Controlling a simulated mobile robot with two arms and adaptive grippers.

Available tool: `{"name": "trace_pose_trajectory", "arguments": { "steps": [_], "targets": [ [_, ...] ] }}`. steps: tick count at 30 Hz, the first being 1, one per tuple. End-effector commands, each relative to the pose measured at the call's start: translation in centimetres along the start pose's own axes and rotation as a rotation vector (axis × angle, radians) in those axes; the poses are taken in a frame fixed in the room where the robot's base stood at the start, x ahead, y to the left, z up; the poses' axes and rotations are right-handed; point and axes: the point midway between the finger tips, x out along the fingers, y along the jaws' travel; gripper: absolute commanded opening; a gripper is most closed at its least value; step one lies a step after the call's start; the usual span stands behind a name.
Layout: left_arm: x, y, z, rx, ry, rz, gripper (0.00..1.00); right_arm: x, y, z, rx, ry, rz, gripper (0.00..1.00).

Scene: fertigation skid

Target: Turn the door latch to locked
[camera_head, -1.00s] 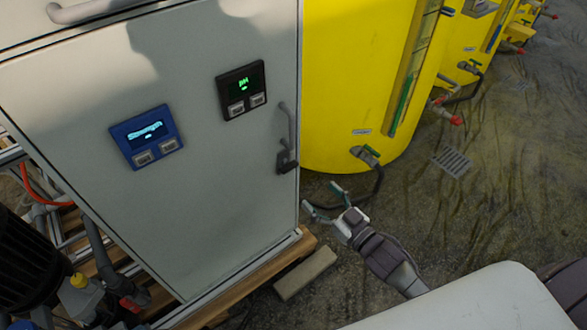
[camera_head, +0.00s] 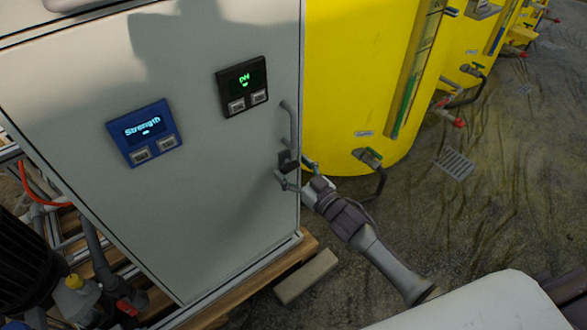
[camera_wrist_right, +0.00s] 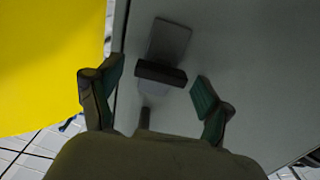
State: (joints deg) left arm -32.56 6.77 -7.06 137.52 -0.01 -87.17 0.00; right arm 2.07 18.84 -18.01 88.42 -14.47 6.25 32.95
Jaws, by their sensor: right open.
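The door latch (camera_head: 287,160) is a small dark piece on the right edge of the grey cabinet door (camera_head: 215,190), just below a vertical grey pull handle (camera_head: 288,122). In the right wrist view, the latch shows as a grey plate with a dark crosswise bar (camera_wrist_right: 161,73). My right gripper (camera_head: 292,172) is open at the latch, one finger on each side of it. In the right wrist view, the open fingers (camera_wrist_right: 158,86) flank the bar with gaps beside it; contact is not clear. My left gripper is not in view.
A blue "Strength" panel (camera_head: 144,134) and a black "pH" panel (camera_head: 242,87) are on the door. A yellow tank (camera_head: 345,90) with a valve (camera_head: 368,157) stands close on the right. A block (camera_head: 306,276) lies on the floor below.

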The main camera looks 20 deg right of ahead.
Motion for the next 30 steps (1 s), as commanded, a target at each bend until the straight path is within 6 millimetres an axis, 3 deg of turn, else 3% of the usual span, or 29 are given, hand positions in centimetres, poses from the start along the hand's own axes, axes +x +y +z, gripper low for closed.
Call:
{"name": "trace_pose_trajectory", "arguments": {
  "steps": [1, 11, 23, 30],
  "targets": [
    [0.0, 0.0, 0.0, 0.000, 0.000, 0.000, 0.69, 0.0, 0.0, 0.0, 0.000, 0.000, 0.000, 0.74],
    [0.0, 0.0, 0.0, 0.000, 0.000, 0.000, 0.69, 0.0, 0.0, 0.0, 0.000, 0.000, 0.000, 0.19],
    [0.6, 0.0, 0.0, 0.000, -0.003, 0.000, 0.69, -0.1, 0.0, -0.1, -0.082, 0.000, 0.000, 0.19],
    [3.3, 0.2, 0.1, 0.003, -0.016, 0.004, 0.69, -0.1, -0.1, -0.1, -0.262, 0.000, 0.000, 0.19]
  ]
}}
